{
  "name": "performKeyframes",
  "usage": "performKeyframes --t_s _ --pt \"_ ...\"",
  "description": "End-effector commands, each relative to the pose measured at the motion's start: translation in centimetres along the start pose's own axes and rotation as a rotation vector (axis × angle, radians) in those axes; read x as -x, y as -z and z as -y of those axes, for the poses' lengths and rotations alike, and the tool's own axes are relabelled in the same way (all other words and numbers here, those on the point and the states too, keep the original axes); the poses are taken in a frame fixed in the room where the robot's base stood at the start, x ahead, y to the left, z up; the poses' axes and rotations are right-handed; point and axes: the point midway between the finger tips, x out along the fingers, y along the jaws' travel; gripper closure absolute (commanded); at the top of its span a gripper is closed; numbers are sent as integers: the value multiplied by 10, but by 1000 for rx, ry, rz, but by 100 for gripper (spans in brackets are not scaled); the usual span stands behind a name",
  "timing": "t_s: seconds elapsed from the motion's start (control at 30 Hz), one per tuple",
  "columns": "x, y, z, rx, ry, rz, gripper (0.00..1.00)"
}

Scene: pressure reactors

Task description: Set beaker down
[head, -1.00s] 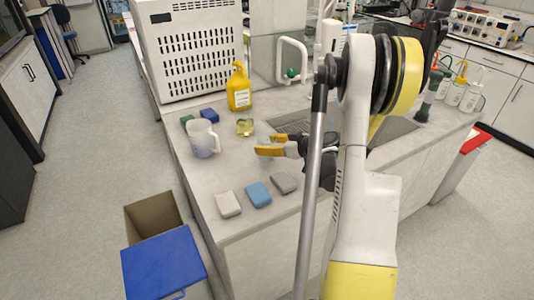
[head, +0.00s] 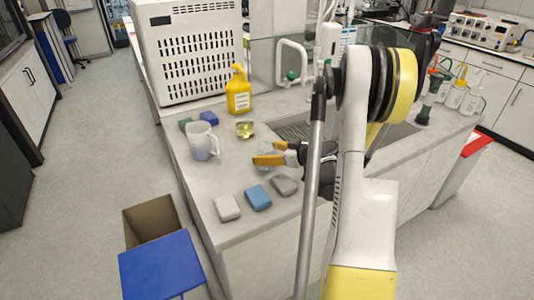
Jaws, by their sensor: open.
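My gripper (head: 272,153) is low over the counter at the sink's left edge, with its two orange fingers apart. A small clear glass beaker (head: 264,168) shows faintly at the fingers. It appears upright, but its base and whether the fingers touch it are hard to make out. A second small beaker with yellow liquid (head: 245,130) stands on the counter (head: 225,177), behind and left of the gripper.
A translucent jug (head: 201,143) stands left of the gripper. Grey, blue and darker grey pads (head: 258,197) lie along the front. A yellow bottle (head: 238,92) and a large white appliance (head: 190,50) stand behind. The sink (head: 290,131) is to the right.

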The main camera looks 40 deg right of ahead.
Motion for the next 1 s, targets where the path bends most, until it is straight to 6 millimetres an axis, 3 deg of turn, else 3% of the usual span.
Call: performKeyframes --t_s 0.4,0.6,0.87,0.97,1.0 --pt "87 3 -1 -2 -4 0 20" --pt "114 2 -1 -1 -2 0 20" --pt "117 5 6 -7 9 12 20" --pt "105 21 28 -36 36 66 20" --pt "99 30 44 -54 52 102 20"
